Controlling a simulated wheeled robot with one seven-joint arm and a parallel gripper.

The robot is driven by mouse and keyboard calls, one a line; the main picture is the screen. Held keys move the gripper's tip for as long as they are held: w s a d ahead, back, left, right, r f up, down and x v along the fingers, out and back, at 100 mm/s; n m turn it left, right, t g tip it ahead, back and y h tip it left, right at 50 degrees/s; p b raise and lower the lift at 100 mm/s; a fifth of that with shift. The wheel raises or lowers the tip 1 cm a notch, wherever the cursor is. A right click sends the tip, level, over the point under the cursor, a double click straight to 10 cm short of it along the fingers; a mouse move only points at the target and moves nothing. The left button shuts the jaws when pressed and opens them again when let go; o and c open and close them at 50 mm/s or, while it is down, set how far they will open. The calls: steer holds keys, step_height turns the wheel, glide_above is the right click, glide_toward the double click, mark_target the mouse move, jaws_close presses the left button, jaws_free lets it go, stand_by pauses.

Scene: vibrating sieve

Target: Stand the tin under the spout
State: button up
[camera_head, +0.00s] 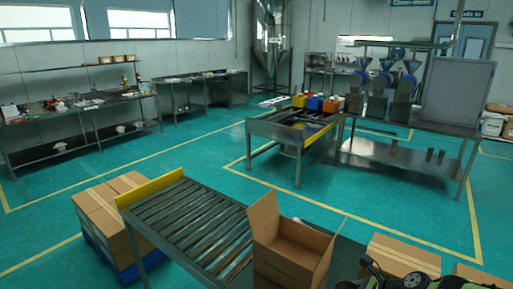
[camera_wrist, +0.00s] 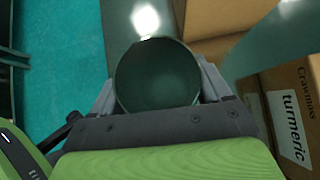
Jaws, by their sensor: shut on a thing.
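In the wrist view my gripper (camera_wrist: 158,80) is shut on a round, open-topped tin (camera_wrist: 157,96). The tin sits between the two grey fingers, and its dark inside looks empty. In the head view part of my green and black arm shows at the bottom right corner; the tin cannot be made out there. Several grey machines with blue hoppers (camera_head: 385,66) stand on the steel table at the back right. They are far from my arm, and their spouts are too small to make out.
An open cardboard box (camera_head: 290,250) stands by the roller conveyor (camera_head: 198,228) in front. Closed cartons (camera_head: 402,255) lie at the lower right. A carton labelled turmeric (camera_wrist: 290,115) is right of my gripper in the wrist view. Green floor (camera_head: 215,165) is open around the middle table (camera_head: 270,128).

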steer(key=s+a+f+n+g, duration=0.1)
steer(key=s+a+n, duration=0.1)
steer(key=a, duration=0.9)
step_height(320, 180, up, 9)
steer(key=w+m+t+h, duration=0.1)
steer(key=m+t+h, duration=0.2)
steer(key=m, duration=0.4)
steer(key=shift+w+a+m+h, duration=0.2)
steer(key=shift+a+m+h, duration=0.05)
steer(key=shift+m+h, duration=0.15)
steer(key=shift+d+f, duration=0.1)
steer(key=shift+f, duration=0.1)
